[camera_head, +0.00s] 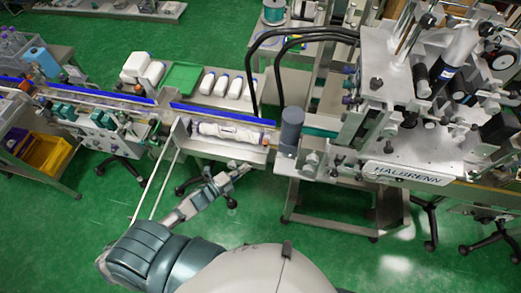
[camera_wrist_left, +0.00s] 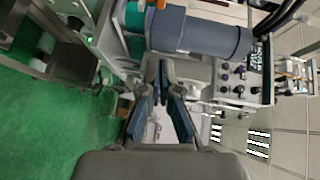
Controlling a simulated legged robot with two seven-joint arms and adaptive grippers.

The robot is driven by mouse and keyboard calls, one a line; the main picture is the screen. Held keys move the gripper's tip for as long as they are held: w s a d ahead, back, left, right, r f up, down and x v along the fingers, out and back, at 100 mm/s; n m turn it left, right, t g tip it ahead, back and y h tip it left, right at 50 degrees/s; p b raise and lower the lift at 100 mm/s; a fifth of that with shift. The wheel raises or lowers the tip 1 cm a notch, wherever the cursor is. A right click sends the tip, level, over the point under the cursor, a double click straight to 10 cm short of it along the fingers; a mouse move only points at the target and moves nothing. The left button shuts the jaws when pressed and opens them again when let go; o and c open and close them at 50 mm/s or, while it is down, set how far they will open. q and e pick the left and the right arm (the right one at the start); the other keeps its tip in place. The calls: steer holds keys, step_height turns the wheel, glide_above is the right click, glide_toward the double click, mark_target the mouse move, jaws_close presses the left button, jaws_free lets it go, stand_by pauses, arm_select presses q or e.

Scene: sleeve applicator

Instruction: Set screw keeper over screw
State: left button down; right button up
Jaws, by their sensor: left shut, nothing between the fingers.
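My left gripper (camera_head: 243,171) reaches up from the bottom of the head view. It is over the green floor, just in front of the conveyor's near edge and left of the machine. Its fingers are shut and empty. In the left wrist view the fingers (camera_wrist_left: 163,72) come together below a large grey cylinder (camera_wrist_left: 205,38). That view is turned sideways. A dark grey upright cylinder (camera_head: 291,125) shows at the machine's left end in the head view. I cannot pick out the screw keeper or the screw; both are too small or hidden. My right gripper is not in view.
The machine marked HALBRENN (camera_head: 405,175) fills the right side. A conveyor with a blue rail (camera_head: 222,114) runs left from it. White bottles (camera_head: 222,84) and a green tray (camera_head: 181,77) lie behind. A yellow bin (camera_head: 48,155) is at left. Open floor lies in front.

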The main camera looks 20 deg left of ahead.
mark_target(265, 144)
arm_select(q)
steer(key=w+d+f+b, duration=0.1)
steer(key=w+d+b, duration=0.2)
steer(key=w, duration=0.8)
steer(key=shift+w+f+b, duration=0.2)
steer(key=shift+f+b, duration=0.1)
steer(key=shift+b, duration=0.75)
steer(key=shift+d, duration=0.1)
